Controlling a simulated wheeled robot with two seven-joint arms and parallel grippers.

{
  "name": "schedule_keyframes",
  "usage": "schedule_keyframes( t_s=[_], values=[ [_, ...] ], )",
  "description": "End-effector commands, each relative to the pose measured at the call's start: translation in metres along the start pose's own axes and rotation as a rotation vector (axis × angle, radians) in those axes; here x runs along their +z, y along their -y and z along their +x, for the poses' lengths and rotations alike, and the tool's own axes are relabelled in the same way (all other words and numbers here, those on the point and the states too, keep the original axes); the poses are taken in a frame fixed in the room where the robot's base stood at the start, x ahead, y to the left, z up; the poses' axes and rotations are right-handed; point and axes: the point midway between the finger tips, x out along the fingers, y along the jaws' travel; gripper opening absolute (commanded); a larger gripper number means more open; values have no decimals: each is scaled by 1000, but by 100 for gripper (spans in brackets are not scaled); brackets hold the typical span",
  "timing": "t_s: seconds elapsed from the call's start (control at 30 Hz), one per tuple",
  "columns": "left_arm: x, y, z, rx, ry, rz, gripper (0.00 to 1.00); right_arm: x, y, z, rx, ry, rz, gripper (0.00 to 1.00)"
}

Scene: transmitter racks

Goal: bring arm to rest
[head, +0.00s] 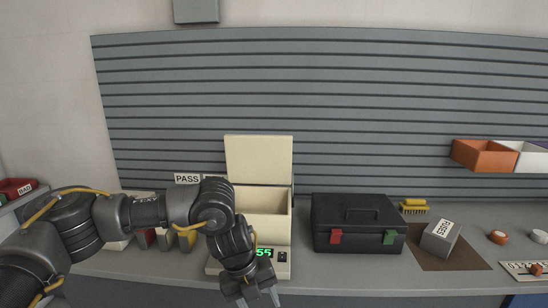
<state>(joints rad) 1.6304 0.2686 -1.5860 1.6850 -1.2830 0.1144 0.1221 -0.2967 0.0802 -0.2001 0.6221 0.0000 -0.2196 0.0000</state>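My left arm (148,212) comes in from the left and reaches across the bench front. Its gripper (260,298) points down at the bottom edge of the head view, in front of the tester with the green display (264,253). The two fingers look apart, with nothing seen between them; the tips are close to the picture edge. My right arm and gripper are not in view.
A cream box (260,160) with its lid up stands behind the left gripper. A black case (358,222) with red and green latches is to the right. A grey FUSES box (440,238), yellow brush (414,207) and orange bin (484,156) are farther right.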

Motion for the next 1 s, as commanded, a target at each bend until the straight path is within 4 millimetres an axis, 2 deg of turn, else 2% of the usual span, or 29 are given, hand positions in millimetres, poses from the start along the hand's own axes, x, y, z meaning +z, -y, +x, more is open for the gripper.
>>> schedule_keyframes(
  t_s=[0.03,0.1,0.27,0.3,0.4,0.5,0.57,0.67,0.77,0.87,0.9,0.97,1.0],
  values=[
    [-13,10,16,-48,-26,14,51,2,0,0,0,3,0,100],
    [-32,26,34,-129,-55,27,51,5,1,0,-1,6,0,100],
    [-86,78,67,-406,-131,-11,51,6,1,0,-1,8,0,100],
    [-99,92,69,-491,-148,-46,51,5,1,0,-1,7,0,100],
    [-120,118,66,-690,-178,-177,51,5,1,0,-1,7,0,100],
    [-123,130,56,-861,-190,-369,51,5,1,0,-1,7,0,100],
    [-118,128,50,-945,-189,-510,51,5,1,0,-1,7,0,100],
    [-100,109,46,-1047,-168,-777,51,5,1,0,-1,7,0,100],
    [-79,68,51,-1096,-127,-1079,51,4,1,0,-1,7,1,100],
    [-63,8,67,-1085,-68,-1400,51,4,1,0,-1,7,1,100],
    [-61,-21,77,-1062,-39,-1531,51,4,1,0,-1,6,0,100],
    [-63,-68,92,-1012,11,-1725,51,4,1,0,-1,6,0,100],
    [-67,-98,101,-973,43,-1841,51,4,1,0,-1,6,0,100]
  ],
)
